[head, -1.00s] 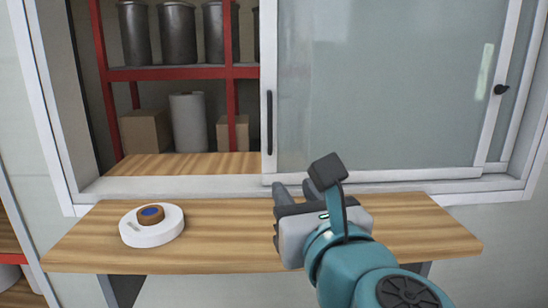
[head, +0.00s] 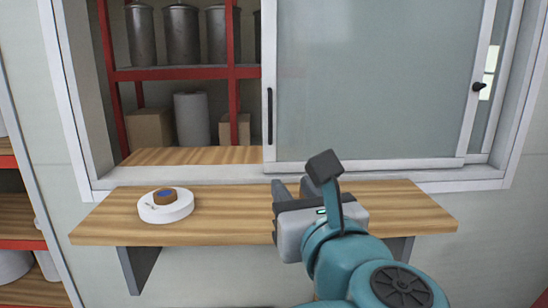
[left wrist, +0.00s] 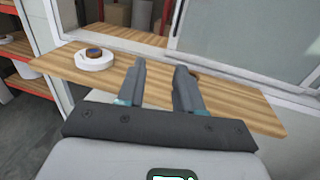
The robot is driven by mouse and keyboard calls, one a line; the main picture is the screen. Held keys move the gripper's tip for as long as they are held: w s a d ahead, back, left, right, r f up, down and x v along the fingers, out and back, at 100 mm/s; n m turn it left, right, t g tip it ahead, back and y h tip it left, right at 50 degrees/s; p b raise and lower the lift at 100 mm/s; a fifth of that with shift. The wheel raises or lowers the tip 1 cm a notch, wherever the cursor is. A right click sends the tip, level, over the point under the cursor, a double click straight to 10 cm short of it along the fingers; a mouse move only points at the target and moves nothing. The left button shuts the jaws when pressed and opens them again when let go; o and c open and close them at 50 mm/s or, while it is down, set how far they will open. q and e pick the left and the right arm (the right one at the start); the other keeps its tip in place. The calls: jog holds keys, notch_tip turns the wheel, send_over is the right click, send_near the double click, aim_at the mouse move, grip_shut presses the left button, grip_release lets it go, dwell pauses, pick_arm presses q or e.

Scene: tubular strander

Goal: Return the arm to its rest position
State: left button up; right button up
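My left gripper (head: 292,187) shows in front of the wooden counter (head: 235,220) in the head view, fingers pointing toward the window. In the left wrist view its two fingers (left wrist: 160,74) stand apart, with only bare counter showing between them, so it is open and empty. A white round plate (head: 166,212) holding a small brown round item with a blue top (head: 164,196) sits on the counter's left part, clear of the gripper. My right gripper is in neither view.
A sliding glass window (head: 370,80) covers the right of the opening behind the counter. Its left part is open onto a red shelf (head: 190,72) with metal canisters, a white roll and boxes. Another red shelf (head: 20,245) stands at far left. The counter's middle is clear.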

pick_arm(q)
jog(key=w+a+f+g+y+p, duration=0.45)
jog(key=w+a+f, duration=0.85)
jog(key=a+f, duration=0.35)
jog(key=a+f+m+g+h+p, duration=0.1)
jog(key=a+f+m, duration=0.35)
jog(key=f, duration=0.45)
jog(key=a+f+m+g+h, duration=0.1)
jog(key=a+f+m, duration=0.35)
jog(key=f, duration=0.45)
jog(key=s+f+m+g+h+p, duration=0.1)
jog(key=s+f+m+g+h, duration=0.1)
jog(key=s+f+m, duration=0.55)
jog(key=s+f+m+g+h+p, duration=0.1)
jog(key=s+f+m+g+h, duration=0.2)
jog(key=f, duration=0.7)
jog(key=s+d+f+m+g+h, duration=0.2)
jog(key=s+d+m, duration=0.3)
jog(key=s+m, duration=0.3)
jog(key=s+d+f+m+g+h, duration=0.2)
jog(key=s+d+m+g+h, duration=0.1)
jog(key=s+m, duration=0.6)
jog(key=s+d+h, duration=0.1)
jog(key=s+d, duration=0.1)
jog(key=s, duration=0.2)
jog(key=shift+s+d+f, duration=0.15)
jog(key=shift+d+f, duration=0.1)
jog(key=shift+f, duration=0.1)
jog(key=shift+m+g, duration=0.25)
